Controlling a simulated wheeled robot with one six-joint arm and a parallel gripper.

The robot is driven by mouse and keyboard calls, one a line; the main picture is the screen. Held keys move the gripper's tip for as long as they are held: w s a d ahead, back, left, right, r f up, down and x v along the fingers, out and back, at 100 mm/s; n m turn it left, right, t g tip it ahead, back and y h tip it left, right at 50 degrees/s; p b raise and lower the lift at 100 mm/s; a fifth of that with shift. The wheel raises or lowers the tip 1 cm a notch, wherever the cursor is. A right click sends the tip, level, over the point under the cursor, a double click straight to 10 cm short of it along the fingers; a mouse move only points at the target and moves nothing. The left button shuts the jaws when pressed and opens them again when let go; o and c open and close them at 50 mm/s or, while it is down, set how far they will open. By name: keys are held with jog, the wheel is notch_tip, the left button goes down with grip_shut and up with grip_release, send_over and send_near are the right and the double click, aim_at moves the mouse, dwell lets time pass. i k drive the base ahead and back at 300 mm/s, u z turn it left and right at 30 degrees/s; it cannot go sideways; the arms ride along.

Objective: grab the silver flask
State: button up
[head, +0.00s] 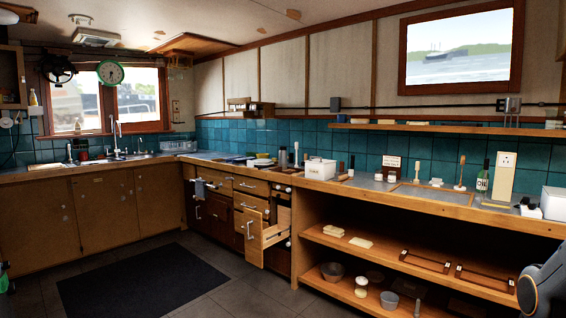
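A grey, silvery upright cylinder (283,157) stands on the counter near the middle of the view, and it looks like the silver flask. It is small and its details cannot be made out. A thin pale upright item (296,154) stands just to its right. Only a dark rounded part of my own arm shows at the bottom right. My gripper is not in view.
The wooden-edged counter (400,198) runs along the tiled wall. A white box (320,169) stands right of the cylinder.

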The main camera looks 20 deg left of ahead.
aim_at(282, 152)
jog(key=u, duration=0.35)
jog(key=i, duration=0.7)
jog(key=u, duration=1.1)
jog(key=i, duration=3.55)
jog(key=z, duration=0.6)
